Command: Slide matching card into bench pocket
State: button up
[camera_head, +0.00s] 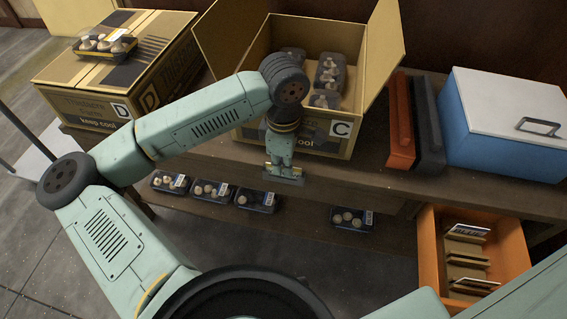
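My gripper (283,172) points down at the front edge of the wooden bench (345,185), below the box marked C. Its fingertips are small and partly hidden, so I cannot tell whether they are open or shut, or whether they hold a card. A greyish flat piece shows at the fingertips; I cannot tell whether it is part of the gripper, a card or the pocket. Several cards (470,228) stand between dividers in the orange drawer (428,255) at lower right. No bench pocket can be made out clearly.
An open box marked C (338,128) holds mushroom trays. A closed box marked D (90,105) has a tray (104,45) on top. Orange (401,125) and dark (427,125) upright pieces and a blue cooler (500,130) stand right. Several trays (255,200) lie on the lower shelf.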

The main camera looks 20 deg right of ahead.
jog(key=o, duration=0.4)
jog(key=shift+o, duration=0.2)
notch_tip(320, 180, up, 12)
dwell(0.5)
